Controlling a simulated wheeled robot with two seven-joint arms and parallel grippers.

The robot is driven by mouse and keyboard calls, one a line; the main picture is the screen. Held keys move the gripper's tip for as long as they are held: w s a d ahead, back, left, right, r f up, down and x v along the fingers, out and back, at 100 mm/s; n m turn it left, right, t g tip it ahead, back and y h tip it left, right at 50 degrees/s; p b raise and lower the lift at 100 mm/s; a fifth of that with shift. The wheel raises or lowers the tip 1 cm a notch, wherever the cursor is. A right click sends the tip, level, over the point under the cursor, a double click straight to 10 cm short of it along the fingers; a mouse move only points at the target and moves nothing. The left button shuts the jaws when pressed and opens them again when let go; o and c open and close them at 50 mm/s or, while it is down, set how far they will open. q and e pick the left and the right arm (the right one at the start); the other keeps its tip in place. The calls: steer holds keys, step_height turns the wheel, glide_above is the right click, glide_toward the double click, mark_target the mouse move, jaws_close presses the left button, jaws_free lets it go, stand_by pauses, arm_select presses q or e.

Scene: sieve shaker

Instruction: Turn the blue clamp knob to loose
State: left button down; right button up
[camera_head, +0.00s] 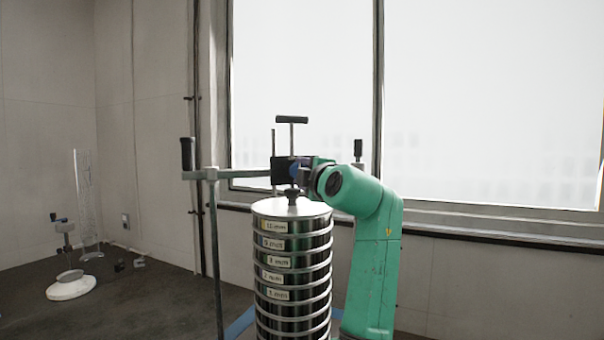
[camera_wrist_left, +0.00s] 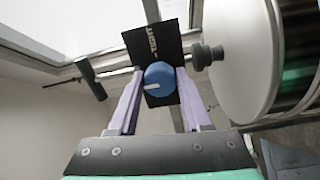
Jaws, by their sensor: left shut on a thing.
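The blue clamp knob (camera_wrist_left: 160,76) is round with a white mark on its face, which points left in the left wrist view. It sits in front of a black plate (camera_wrist_left: 143,42) with small white lettering that I cannot read surely. My left gripper (camera_wrist_left: 157,88) is shut on the knob, one pale finger on each side. In the head view the gripper (camera_head: 304,173) comes from the right of the knob, and only a small bit of blue (camera_head: 294,170) shows beside it. My right gripper is in neither view.
A stack of metal sieves (camera_head: 292,262) with a lid stands just below the clamp. A crossbar (camera_head: 238,174) with upright rods and black handles (camera_head: 292,119) runs above it. A stand with a white base (camera_head: 71,286) is at the far left. A window fills the back.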

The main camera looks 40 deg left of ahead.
arm_select(q)
steer(key=shift+c, duration=1.7)
jaws_free()
steer(key=shift+d+f, duration=0.1)
steer(key=shift+d, duration=0.1)
steer(key=b+v, duration=0.5)
steer(key=v, duration=0.9)
steer(key=shift+s, duration=0.1)
